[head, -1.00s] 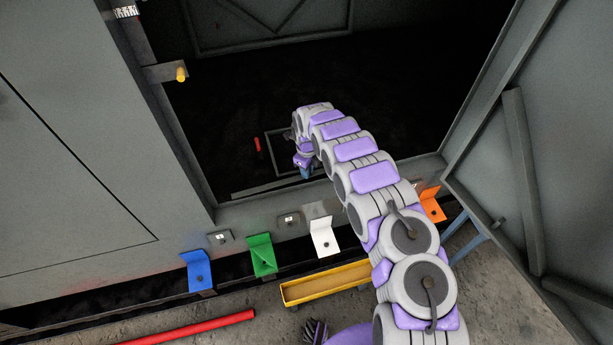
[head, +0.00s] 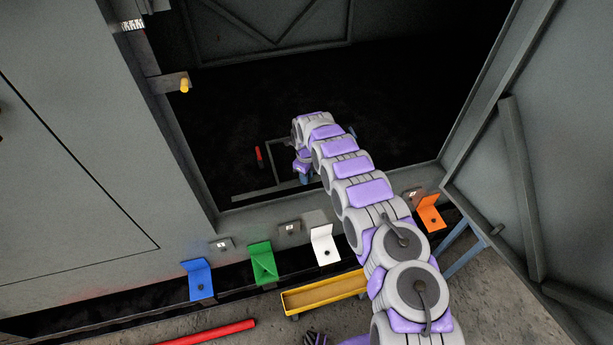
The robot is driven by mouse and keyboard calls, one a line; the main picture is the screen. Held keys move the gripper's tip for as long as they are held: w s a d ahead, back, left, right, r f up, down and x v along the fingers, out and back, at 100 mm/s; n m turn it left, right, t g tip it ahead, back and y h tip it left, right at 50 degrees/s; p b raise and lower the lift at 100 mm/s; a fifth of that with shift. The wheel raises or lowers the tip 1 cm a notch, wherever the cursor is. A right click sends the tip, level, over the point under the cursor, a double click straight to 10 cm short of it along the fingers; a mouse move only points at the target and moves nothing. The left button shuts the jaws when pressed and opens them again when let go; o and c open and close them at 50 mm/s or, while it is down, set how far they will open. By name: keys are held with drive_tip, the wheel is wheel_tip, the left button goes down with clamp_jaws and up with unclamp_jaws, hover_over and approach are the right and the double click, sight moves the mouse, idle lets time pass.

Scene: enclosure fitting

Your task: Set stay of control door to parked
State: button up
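A grey door (head: 580,150) stands open at the right, with a diagonal brace on its inner face. A blue bar (head: 462,258) slants from near that door's lower edge toward the sill. I cannot tell whether it is the stay. Inside the dark opening lie a thin grey bar frame (head: 276,191) and a small red piece (head: 258,155). My gripper (head: 304,178) reaches down into the opening beside this frame. Its fingers are small, dark and partly hidden by my arm, so I cannot tell whether they are open or touching anything.
Blue (head: 200,281), green (head: 262,264), white (head: 325,246) and orange (head: 430,214) brackets line the sill. A yellow tray (head: 322,293) and a red bar (head: 208,333) lie in front. A yellow-tipped peg (head: 184,86) juts from the left post.

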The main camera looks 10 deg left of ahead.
drive_tip(key=o, duration=0.4)
drive_tip(key=shift+w+a, duration=0.1)
drive_tip(key=shift+w, duration=0.05)
drive_tip(key=shift+r, duration=0.35)
drive_tip(key=shift+r+p, duration=1.85)
drive_tip(key=shift+r, duration=6.35)
